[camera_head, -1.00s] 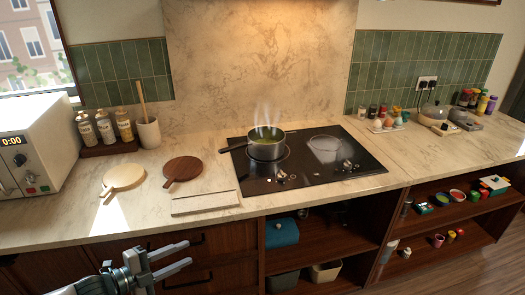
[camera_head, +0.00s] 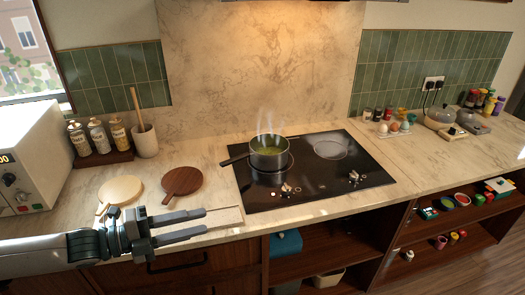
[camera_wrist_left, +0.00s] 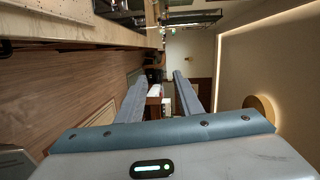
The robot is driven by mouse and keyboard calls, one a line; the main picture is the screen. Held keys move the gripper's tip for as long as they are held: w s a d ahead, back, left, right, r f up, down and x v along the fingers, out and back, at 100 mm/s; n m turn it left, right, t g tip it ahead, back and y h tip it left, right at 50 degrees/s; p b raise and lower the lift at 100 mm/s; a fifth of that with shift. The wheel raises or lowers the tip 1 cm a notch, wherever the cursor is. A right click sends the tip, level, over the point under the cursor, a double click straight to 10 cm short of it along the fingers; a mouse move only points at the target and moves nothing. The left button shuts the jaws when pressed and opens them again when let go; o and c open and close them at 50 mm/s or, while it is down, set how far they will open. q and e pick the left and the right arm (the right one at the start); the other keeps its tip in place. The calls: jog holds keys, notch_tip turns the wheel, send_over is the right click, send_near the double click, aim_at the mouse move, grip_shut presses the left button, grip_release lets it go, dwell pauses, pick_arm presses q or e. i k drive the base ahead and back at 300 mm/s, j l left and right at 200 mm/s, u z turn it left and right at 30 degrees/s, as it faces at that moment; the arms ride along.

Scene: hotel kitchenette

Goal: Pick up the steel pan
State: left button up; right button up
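The steel pan (camera_head: 270,152) stands upright on the left part of the black cooktop (camera_head: 318,197). Steam rises from it, and green contents show inside. Its dark handle (camera_head: 234,159) points left, toward the counter. My left gripper (camera_head: 206,223) is at the counter's front edge, left of and nearer than the pan, with its fingers pointing right. The fingers are apart with nothing between them. The left wrist view also shows the two parted fingers (camera_wrist_left: 158,92), empty. The pan cannot be made out in the left wrist view. My right gripper does not show.
A pale round board (camera_head: 121,190) and a dark round board (camera_head: 183,181) lie left of the cooktop. Bottles (camera_head: 97,137) and a utensil crock (camera_head: 146,141) stand behind. A microwave (camera_head: 30,150) is at far left. Eggs (camera_head: 394,127) sit right of the cooktop.

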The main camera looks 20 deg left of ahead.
aim_at(268, 152)
jog(key=i+j, duration=1)
